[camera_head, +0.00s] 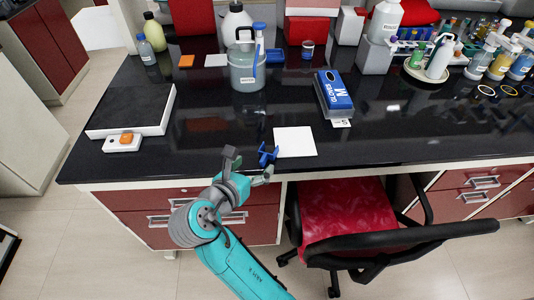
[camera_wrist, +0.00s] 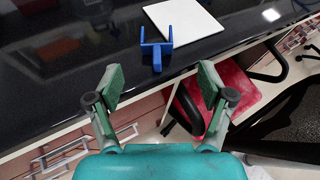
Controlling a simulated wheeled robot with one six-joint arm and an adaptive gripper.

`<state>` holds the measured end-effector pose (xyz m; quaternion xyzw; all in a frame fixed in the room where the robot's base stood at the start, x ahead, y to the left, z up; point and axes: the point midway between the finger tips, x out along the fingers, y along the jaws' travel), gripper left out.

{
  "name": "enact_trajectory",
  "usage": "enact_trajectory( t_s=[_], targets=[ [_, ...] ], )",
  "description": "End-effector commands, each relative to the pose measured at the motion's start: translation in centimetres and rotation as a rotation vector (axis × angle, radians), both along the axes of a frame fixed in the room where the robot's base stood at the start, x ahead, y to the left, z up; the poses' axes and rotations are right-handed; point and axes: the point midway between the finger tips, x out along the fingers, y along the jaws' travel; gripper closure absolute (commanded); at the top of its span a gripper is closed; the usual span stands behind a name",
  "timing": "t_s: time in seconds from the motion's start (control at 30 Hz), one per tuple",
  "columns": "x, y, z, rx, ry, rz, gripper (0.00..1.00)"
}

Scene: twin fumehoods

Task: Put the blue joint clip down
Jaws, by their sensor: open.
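The blue joint clip (camera_head: 268,154) lies on the black bench top near its front edge, just left of a white square sheet (camera_head: 295,142). In the wrist view the clip (camera_wrist: 157,47) shows its forked shape beyond my fingertips, with nothing between the fingers. My gripper (camera_head: 250,168) is at the front edge of the bench, close to the clip. In the wrist view my gripper (camera_wrist: 162,86) has its two green-padded fingers spread wide and apart from the clip. The white sheet also shows in the wrist view (camera_wrist: 185,20), right behind the clip.
A blue glove box (camera_head: 335,94) stands behind the sheet to the right. A grey waste container (camera_head: 247,70) stands further back. A flat balance-like device (camera_head: 132,110) is at the left. A red chair (camera_head: 345,210) stands below the bench front. The bench left of the clip is clear.

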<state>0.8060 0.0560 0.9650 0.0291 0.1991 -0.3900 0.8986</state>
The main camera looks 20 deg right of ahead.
Motion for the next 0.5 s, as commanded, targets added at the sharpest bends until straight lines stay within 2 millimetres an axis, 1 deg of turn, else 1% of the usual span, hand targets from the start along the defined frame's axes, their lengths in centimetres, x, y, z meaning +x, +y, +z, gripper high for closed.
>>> enact_trajectory(
  t_s=[0.23, 0.33, 0.5],
  targets=[
    [2.2, -2.6, -1.4, -0.002, 0.003, -0.003, 0.2],
    [2.9, -3.2, -1.8, -0.001, 0.002, -0.002, 0.2],
    [3.3, -3.7, -2.1, 0.0, 0.0, -0.001, 0.2]
  ],
)
